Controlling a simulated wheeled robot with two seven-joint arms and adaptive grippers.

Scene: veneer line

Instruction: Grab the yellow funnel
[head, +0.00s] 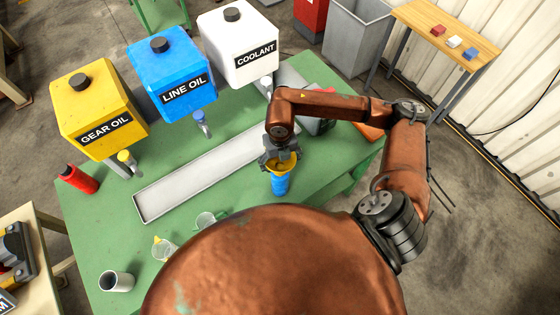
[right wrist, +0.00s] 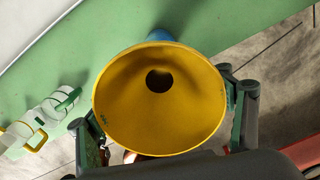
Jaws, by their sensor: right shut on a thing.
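The yellow funnel (head: 286,166) is at the right part of the green bench, above a blue bottle (head: 280,184). In the right wrist view the funnel (right wrist: 135,110) fills the middle, its wide mouth facing the camera and its dark hole showing. My right gripper (head: 279,157) is shut on the funnel, with one finger on each side of it in the wrist view (right wrist: 165,122). A bit of blue shows behind the funnel's far rim (right wrist: 160,35). Whether the spout sits in the bottle is hidden. My left gripper is not in view.
Gear oil (head: 95,112), line oil (head: 170,78) and coolant (head: 237,42) tanks stand at the back of the bench. A long grey tray (head: 215,168) lies before them. A red bottle (head: 80,179), clear jugs (head: 164,249) and a grey cup (head: 117,281) stand left.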

